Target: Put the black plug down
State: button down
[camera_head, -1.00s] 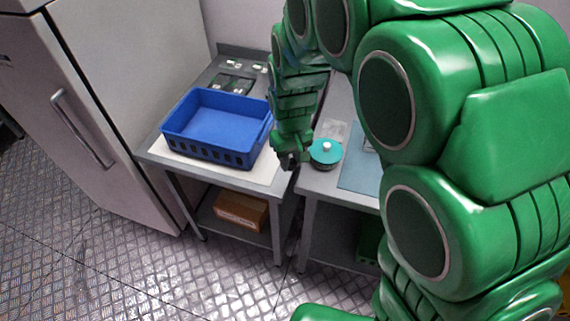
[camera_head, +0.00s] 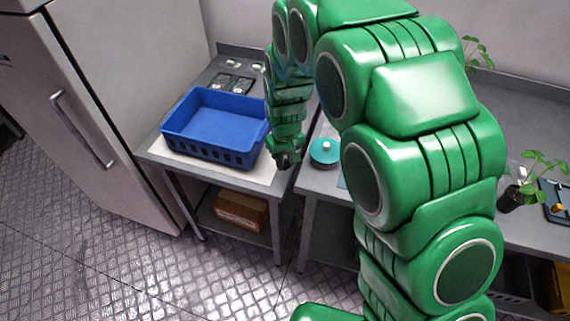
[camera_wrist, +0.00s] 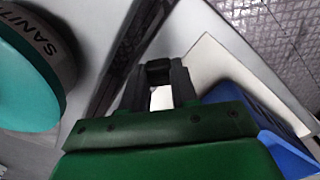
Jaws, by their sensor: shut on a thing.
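My gripper (camera_head: 287,161) hangs at the front edge of the tables, between the blue crate and the teal round container. In the wrist view my gripper (camera_wrist: 158,84) is shut on the black plug (camera_wrist: 158,68), a small dark piece between its fingertips. The plug is over or near the gap between the two tables; I cannot tell its exact height. In the head view the plug cannot be told apart from the dark fingers.
A blue crate (camera_head: 213,153) stands on a white mat (camera_head: 257,170) left of my gripper. A teal container (camera_head: 324,153) stands close on the right; its lettered side (camera_wrist: 38,38) shows in the wrist view. A potted plant (camera_head: 512,196) is at the far right.

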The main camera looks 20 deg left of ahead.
aim_at(285, 162)
jog(key=shift+f, duration=1.1)
jog(key=shift+f, duration=0.15)
jog(key=c, duration=0.9)
grip_release()
jog(key=shift+o, duration=0.2)
notch_tip(285, 162, up, 12)
jog(key=shift+f, duration=0.2)
jog(key=shift+r, duration=0.4)
